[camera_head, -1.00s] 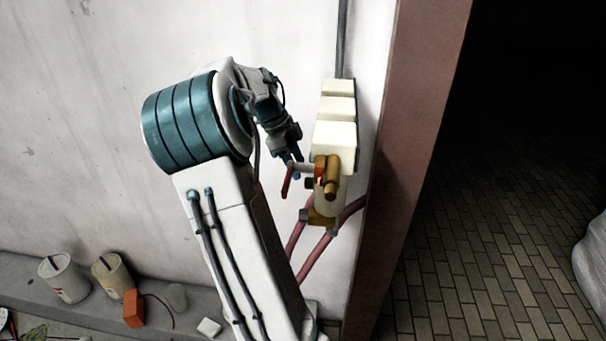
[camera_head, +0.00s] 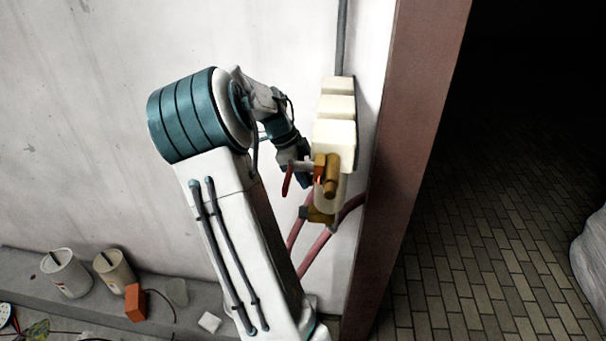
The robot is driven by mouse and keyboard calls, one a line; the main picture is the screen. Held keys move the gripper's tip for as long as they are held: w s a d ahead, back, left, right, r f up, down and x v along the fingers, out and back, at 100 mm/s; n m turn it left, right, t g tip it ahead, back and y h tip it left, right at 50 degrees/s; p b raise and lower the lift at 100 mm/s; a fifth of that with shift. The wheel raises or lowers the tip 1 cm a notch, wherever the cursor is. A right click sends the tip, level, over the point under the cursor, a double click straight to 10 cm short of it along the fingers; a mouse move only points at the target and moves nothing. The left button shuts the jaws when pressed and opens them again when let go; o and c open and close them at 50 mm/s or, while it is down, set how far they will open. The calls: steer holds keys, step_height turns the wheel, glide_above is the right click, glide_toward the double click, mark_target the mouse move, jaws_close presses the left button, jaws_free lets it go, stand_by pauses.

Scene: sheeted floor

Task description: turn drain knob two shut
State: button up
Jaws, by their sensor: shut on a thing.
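A pale manifold with brass fittings (camera_head: 331,175) hangs on the wall, below a stack of cream boxes. A red lever (camera_head: 287,181) sticks out at its left side. My gripper (camera_head: 306,181) is at the manifold's left side, just behind the red lever. It is shut on a small dark drain knob there, which the fingers hide. I cannot read a number on it, and its turn angle does not show.
Cream boxes (camera_head: 335,125) sit right above the manifold. Pink hoses (camera_head: 317,250) run down below it. A brown post (camera_head: 408,150) stands close at the right. Two pots (camera_head: 66,274) and an orange block (camera_head: 135,302) are on the low ledge at left.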

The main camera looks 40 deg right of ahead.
steer(key=shift+d, duration=0.1)
steer(key=shift+w+d+f+n+g+y, duration=0.1)
steer(key=shift+n+g+y, duration=0.05)
steer(key=shift+g+y, duration=0.5)
steer(key=shift+w+d+r+n+g+y, duration=0.1)
steer(key=shift+n+g+y, duration=0.1)
steer(key=shift+g+y, duration=0.45)
steer(key=shift+w+d+f+n+g+y, duration=0.1)
steer(key=shift+n+g+y, duration=0.05)
steer(key=shift+g+y, duration=0.45)
steer(key=shift+y, duration=0.3)
steer(key=o, duration=1)
